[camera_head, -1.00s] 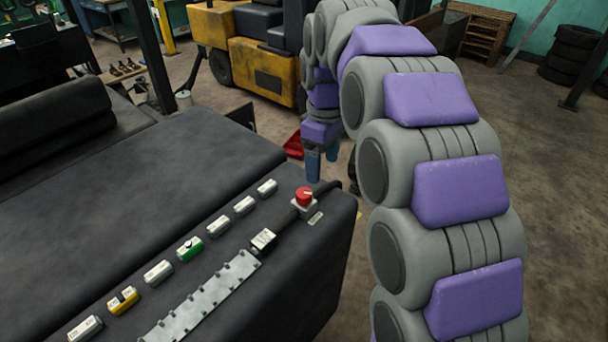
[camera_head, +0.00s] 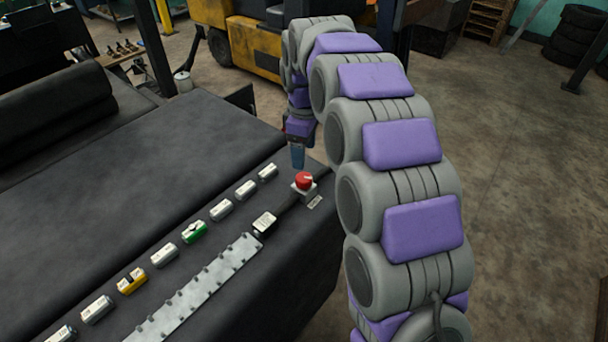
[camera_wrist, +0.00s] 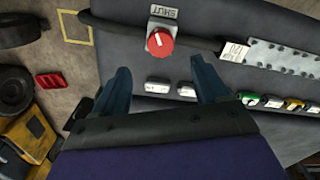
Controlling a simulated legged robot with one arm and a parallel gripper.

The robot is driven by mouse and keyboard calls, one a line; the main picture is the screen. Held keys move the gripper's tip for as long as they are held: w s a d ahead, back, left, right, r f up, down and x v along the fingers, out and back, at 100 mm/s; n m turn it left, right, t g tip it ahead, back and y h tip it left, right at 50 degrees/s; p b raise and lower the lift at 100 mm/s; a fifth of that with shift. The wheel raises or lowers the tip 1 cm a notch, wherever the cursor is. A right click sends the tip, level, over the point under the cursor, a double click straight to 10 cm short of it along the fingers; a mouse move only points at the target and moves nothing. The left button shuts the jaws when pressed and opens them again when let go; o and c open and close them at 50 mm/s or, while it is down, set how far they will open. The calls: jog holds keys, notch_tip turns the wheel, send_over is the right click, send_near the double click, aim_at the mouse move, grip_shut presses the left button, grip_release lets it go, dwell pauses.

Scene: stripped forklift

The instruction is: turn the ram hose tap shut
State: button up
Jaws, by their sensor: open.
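The ram hose tap has a round red knob (camera_head: 304,181) on a pale square base at the far right corner of the dark top (camera_head: 150,190). In the wrist view the red knob (camera_wrist: 160,42) lies ahead of my gripper, with a plate reading SHUT (camera_wrist: 165,12) beside it. The knob carries a pale pointer mark. My gripper (camera_head: 297,160) points down just behind the knob in the head view. In the wrist view its two blue fingers (camera_wrist: 160,72) are spread apart with nothing between them. The knob is beyond the fingertips, not between them.
A row of small labelled blocks, with a green one (camera_head: 194,232) and a yellow one (camera_head: 131,280), runs along the top beside a studded metal strip (camera_head: 200,290). A dark hose (camera_head: 322,184) runs by the tap. A yellow forklift (camera_head: 250,45) stands behind.

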aim_at(304, 177)
notch_tip(304, 177, down, 9)
jog(key=shift+f, duration=0.15)
dwell(0.4)
jog(key=c, duration=1.1)
